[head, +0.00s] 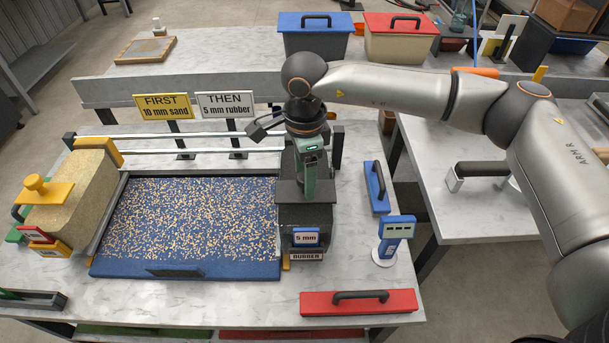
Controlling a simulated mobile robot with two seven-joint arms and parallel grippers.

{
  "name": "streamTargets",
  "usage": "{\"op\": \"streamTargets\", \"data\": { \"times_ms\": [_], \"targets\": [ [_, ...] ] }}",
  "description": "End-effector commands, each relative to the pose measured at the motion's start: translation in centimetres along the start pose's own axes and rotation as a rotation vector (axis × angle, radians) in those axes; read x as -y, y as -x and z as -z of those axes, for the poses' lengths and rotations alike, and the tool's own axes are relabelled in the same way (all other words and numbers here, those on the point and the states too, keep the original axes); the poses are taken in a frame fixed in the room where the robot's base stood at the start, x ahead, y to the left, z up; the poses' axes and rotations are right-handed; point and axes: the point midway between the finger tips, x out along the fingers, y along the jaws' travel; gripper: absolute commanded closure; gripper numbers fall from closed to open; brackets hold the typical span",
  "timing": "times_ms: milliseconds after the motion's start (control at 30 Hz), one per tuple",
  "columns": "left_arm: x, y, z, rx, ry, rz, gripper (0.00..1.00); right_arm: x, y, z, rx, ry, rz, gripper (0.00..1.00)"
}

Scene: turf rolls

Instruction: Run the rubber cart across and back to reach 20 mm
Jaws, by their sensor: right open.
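The rubber cart (306,216) is a dark box with a blue "5 mm" tag and a "RUBBER" label, standing at the right end of the blue bed (185,269). The bed is covered with scattered beige specks. My right gripper (306,188) is open and points down at the top of the rubber cart; the gripper body hides whether its fingers touch the cart. A beige cart with a yellow knob (68,190) stands at the bed's left end. Two rails (205,137) run behind the bed. My left gripper is not in view.
Signs read "FIRST 10 mm sand" (164,106) and "THEN 5 mm rubber" (225,104). A red bar (358,303) lies in front. Blue (315,38) and red-lidded (400,42) bins stand behind.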

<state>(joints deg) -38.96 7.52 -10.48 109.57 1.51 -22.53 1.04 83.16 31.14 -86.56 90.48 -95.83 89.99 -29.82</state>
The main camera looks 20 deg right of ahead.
Motion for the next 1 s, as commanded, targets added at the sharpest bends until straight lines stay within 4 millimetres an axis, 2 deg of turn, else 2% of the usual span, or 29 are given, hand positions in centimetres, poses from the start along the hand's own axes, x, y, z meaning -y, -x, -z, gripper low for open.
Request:
{"op": "streamTargets", "data": {
  "times_ms": [200,467,1000],
  "targets": [
    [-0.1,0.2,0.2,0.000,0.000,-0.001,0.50,0.0,-1.6,0.0,0.000,0.000,0.001,0.29],
    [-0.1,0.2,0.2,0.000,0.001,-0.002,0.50,0.0,-1.8,0.0,0.000,0.000,0.001,0.29],
    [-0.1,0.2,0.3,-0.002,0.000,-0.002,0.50,0.0,-1.7,0.0,0.001,0.000,0.001,0.88]
  ]
}}
